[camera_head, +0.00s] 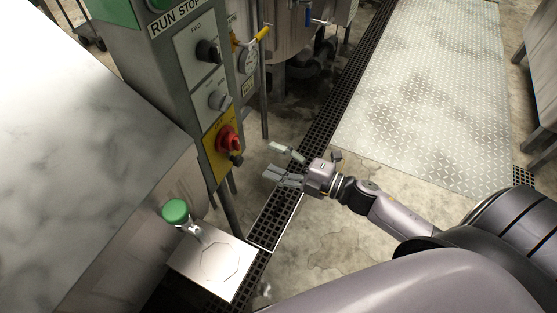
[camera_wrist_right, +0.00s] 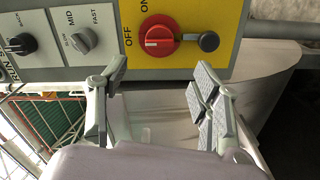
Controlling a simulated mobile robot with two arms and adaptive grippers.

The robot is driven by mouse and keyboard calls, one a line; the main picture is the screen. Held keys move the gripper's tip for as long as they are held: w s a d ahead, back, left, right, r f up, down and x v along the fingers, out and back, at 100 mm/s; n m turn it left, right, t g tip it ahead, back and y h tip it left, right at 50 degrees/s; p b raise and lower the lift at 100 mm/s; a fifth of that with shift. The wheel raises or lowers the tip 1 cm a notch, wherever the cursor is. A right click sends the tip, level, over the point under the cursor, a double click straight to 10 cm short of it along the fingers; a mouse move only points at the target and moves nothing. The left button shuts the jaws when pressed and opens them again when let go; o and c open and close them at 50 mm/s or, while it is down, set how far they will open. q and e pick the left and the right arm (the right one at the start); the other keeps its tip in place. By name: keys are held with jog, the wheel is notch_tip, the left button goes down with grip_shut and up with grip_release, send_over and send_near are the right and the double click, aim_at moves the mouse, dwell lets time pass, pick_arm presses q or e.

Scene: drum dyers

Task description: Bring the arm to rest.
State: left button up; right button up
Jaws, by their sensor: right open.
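My right gripper (camera_head: 268,160) is open and empty in the head view, its arm reaching in from the lower right. Its two fingers point left toward the control panel post and are apart from it. In the right wrist view the open fingers (camera_wrist_right: 161,74) frame the lower part of the panel, with nothing between them. The red rotary switch (camera_head: 229,138) on its yellow plate faces the gripper; it also shows in the right wrist view (camera_wrist_right: 160,37) beside the words OFF and ON. My left gripper is not in view.
A grey control post (camera_head: 170,60) with black and grey knobs stands just left of the gripper. A green-topped knob (camera_head: 176,211) rises by a metal plate (camera_head: 215,262). A pale metal surface (camera_head: 70,110) fills the left. Floor grating (camera_head: 322,135) and open floor lie around the arm.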

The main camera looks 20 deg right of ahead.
jog(key=shift+s+d, duration=0.2)
jog(key=shift+s, duration=0.05)
dwell(0.3)
jog(key=d+f+m+h, duration=0.3)
jog(key=f+m, duration=0.1)
jog(key=f, duration=0.4)
jog(key=d+f+m+h, duration=0.3)
jog(key=d+f+m, duration=0.1)
jog(key=f, duration=0.4)
jog(key=s+d+f+m+g+h, duration=0.25)
jog(key=s+f, duration=0.25)
jog(key=f, duration=0.4)
jog(key=s+d+f+m+g+h, duration=0.1)
jog(key=s+f+m+g+h, duration=0.2)
jog(key=f, duration=0.5)
jog(key=s+a+f+m+g, duration=0.2)
jog(key=s+f, duration=0.3)
jog(key=s, duration=0.4)
jog(key=s+a+f+m+g, duration=0.2)
jog(key=s+f, duration=0.4)
jog(key=s, duration=0.4)
jog(key=s+a+f+m+g, duration=0.2)
jog(key=s+f, duration=0.3)
jog(key=s, duration=0.5)
jog(key=shift+a+f+m+g, duration=0.25)
jog(key=shift+m+g, duration=0.2)
jog(key=shift+g, duration=0.4)
